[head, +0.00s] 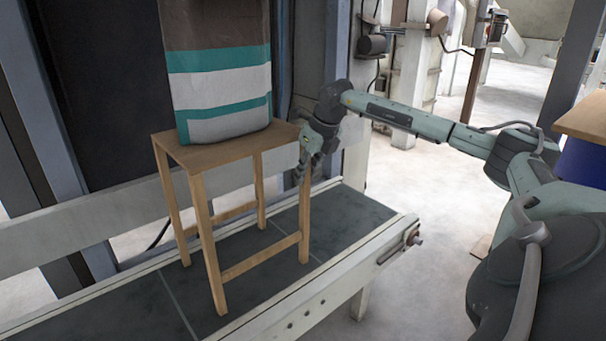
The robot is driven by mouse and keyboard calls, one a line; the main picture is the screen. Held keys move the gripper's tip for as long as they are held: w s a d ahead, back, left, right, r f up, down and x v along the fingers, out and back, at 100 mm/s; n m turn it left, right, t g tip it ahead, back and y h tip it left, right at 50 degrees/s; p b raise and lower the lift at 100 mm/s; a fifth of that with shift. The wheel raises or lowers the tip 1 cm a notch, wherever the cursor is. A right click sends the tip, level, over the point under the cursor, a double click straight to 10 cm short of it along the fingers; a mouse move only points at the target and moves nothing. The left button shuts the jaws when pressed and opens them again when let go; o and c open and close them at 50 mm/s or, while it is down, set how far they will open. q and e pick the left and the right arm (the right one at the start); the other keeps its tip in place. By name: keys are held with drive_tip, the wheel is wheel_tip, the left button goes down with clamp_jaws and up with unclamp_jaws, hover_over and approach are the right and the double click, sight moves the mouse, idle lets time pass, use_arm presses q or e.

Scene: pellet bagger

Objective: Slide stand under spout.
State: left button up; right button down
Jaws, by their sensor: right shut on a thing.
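A tall wooden stand (205,156) with a flat top and four-sided leg frame stands upright on the dark conveyor belt. A large bag (222,80), brown with teal and white bands, is upright above the stand's top, its base at the top's surface. My right gripper (301,172) comes in from the right and is shut on the stand at its right side, by the upper part of the right leg. The exact grip is partly hidden. The spout cannot be made out in this view. My left gripper is not in view.
The conveyor (352,222) has pale side rails along both edges and ends at the right with a roller bracket (412,238). A horizontal pale beam (75,228) and dark upright panels stand behind it. Pale floor (440,190) is open to the right.

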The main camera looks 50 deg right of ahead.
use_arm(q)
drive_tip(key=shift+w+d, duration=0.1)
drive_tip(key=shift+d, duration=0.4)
use_arm(e)
drive_tip(key=shift+s+d, duration=0.1)
drive_tip(key=shift+d, duration=0.65)
drive_tip(key=c, duration=1.3)
unclamp_jaws()
drive_tip(key=shift+a, duration=0.1)
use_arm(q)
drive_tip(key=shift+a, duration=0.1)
use_arm(e)
drive_tip(key=v, duration=1.2)
drive_tip(key=shift+s, duration=0.1)
